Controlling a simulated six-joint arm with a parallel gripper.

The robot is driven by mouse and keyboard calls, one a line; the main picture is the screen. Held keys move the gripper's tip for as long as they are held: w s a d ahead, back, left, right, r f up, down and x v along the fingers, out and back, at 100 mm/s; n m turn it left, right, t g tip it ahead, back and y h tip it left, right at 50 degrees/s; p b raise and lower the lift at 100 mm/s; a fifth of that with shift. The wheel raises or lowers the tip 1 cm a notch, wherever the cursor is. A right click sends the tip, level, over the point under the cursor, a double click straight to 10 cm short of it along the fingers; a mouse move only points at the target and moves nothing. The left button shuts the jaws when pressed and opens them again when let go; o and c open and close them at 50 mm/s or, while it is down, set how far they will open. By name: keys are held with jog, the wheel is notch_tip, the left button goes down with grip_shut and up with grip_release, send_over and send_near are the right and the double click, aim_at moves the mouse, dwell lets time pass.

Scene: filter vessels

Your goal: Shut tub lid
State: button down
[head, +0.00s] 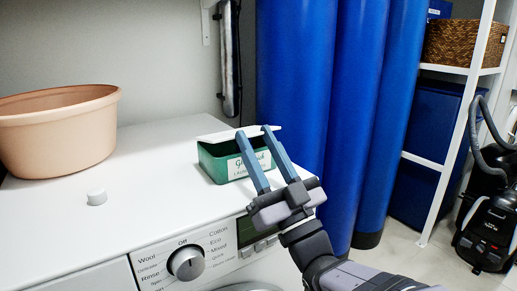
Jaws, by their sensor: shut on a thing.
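A green tub (210,166) with a white label stands on top of the white washing machine, near its right edge. Its white lid (217,135) shows at the tub's top, and dark green shows below the lid's edge. I cannot tell exactly how far the lid stands open. My gripper (252,131) reaches in from the lower right with its two blue fingers crossing the tub's front and their tips at the lid. It is shut on the lid. The fingers hide part of the label and the lid's middle.
A peach basin (60,135) stands at the left on the washing machine (150,165), with a small white cap (97,196) before it. Tall blue vessels (345,90) stand close behind and right of the tub. The machine top's middle is clear.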

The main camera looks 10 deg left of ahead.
jog(key=shift+w+a+f, duration=0.15)
jog(key=shift+w+f, duration=0.05)
jog(key=shift+f, duration=0.5)
jog(key=c, duration=1.5)
grip_release()
jog(key=o, duration=0.3)
jog(key=shift+w, duration=0.1)
jog(key=shift+r, duration=0.15)
jog(key=v, duration=0.7)
jog(key=shift+s, duration=0.25)
jog(key=shift+c, duration=0.3)
